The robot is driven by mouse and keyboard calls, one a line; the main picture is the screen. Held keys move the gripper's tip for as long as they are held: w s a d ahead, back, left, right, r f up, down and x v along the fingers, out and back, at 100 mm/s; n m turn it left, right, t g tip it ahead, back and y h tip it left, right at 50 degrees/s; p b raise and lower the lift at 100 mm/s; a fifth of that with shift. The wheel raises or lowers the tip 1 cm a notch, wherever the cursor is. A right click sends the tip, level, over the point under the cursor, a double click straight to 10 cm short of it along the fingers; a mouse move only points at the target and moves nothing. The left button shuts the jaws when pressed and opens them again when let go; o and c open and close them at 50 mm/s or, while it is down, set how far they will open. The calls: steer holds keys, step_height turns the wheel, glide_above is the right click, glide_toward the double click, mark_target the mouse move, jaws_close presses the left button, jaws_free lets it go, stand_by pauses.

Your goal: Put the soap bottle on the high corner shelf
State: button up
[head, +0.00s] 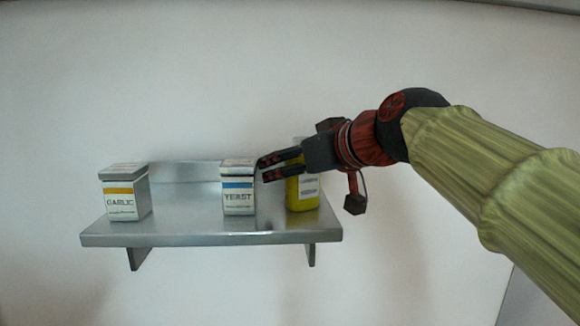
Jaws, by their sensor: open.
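A metal wall shelf (180,233) shows in the head view, left of the middle. A yellow bottle (309,204) with a pale label, which looks like the soap bottle, stands upright at the shelf's right end. Its upper part is hidden behind my gripper, and its label cannot be read. My gripper (268,167) is open and empty. It reaches in from the right with its fingers pointing left, level with the top of the yellow bottle. Whether the gripper touches the bottle cannot be told.
A yeast tin (238,198) stands mid-shelf, its top right corner close to my fingertips in the picture. A garlic tin (122,204) stands at the left end. Bare shelf lies between the two tins. A plain wall is behind.

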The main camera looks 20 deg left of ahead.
steer(key=shift+r, duration=0.1)
steer(key=shift+s+d+r, duration=0.1)
steer(key=shift+d+r, duration=0.05)
steer(key=shift+d, duration=0.05)
steer(key=b+v, duration=0.1)
steer(key=v, duration=1)
steer(key=shift+s+d+b, duration=0.15)
steer(key=shift+d+b, duration=0.05)
steer(key=shift+b, duration=0.2)
steer(key=d+f+m+h, duration=0.4)
steer(key=d+f, duration=0.6)
steer(key=f, duration=0.2)
steer(key=s+d+f+m+h, duration=0.2)
steer(key=s+d+f, duration=0.3)
steer(key=d+f, duration=0.3)
steer(key=s+d+f+m+g+h, duration=0.1)
steer(key=s+d+f+m+h, duration=0.2)
steer(key=f, duration=1.1)
steer(key=s+d+f+m+h, duration=0.2)
steer(key=s+d+f, duration=0.5)
steer(key=d+f, duration=0.4)
steer(key=shift+d+g, duration=0.4)
steer(key=shift+d, duration=0.75)
